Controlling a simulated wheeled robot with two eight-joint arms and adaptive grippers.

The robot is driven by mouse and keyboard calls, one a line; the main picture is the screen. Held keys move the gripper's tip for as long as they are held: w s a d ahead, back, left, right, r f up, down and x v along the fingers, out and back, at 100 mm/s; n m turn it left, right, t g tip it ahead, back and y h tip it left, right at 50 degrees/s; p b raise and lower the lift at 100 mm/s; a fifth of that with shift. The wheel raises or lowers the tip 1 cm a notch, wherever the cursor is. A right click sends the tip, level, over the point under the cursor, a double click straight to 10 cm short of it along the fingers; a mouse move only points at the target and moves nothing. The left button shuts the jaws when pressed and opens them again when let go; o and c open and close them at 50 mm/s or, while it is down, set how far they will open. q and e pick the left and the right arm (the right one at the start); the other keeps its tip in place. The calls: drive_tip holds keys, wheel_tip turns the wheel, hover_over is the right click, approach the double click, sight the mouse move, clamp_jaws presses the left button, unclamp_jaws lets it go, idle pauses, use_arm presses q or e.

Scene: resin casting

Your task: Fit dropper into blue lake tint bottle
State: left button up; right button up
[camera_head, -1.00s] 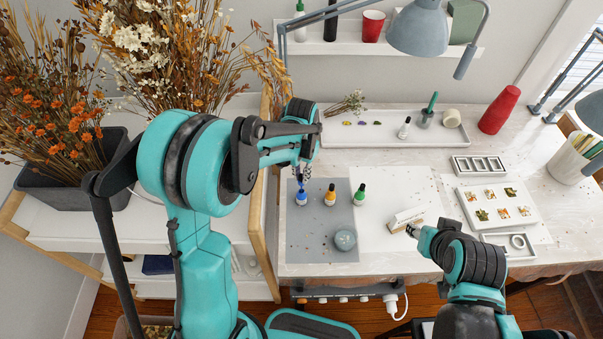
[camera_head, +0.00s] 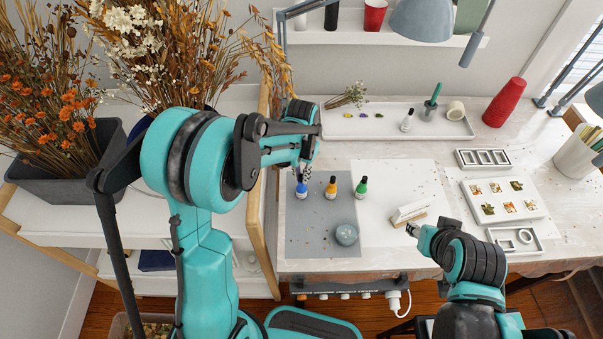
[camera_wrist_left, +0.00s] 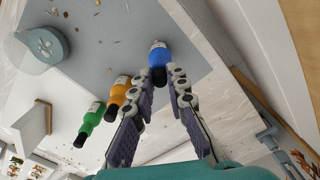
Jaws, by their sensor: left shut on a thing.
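The blue lake tint bottle (camera_head: 301,191) stands upright on the grey mat at the left of the table. It also shows in the left wrist view (camera_wrist_left: 158,55), just beyond the fingertips. My left gripper (camera_head: 303,173) is directly above this bottle, its fingers pointing down. In the left wrist view the fingers (camera_wrist_left: 168,80) are closed in on a small dark piece, the dropper (camera_wrist_left: 158,76), at the bottle's mouth. The fingers hide much of it, and I cannot tell how deep it sits. My right gripper (camera_head: 413,230) is low at the right, beside a small card holder, apart from the bottles.
An orange bottle (camera_head: 331,188) and a green bottle (camera_head: 361,188), both with dark tops, stand close to the right of the blue one. A round grey-blue jar (camera_head: 346,234) sits on the mat (camera_head: 310,240). A white tray (camera_head: 380,132) lies behind. White paper right of the mat is mostly clear.

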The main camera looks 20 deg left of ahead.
use_arm(q)
drive_tip(key=shift+f, duration=0.45)
drive_tip(key=o, duration=0.8)
drive_tip(key=shift+r, duration=0.1)
drive_tip(key=shift+c, duration=0.2)
use_arm(e)
drive_tip(key=shift+f, duration=0.3)
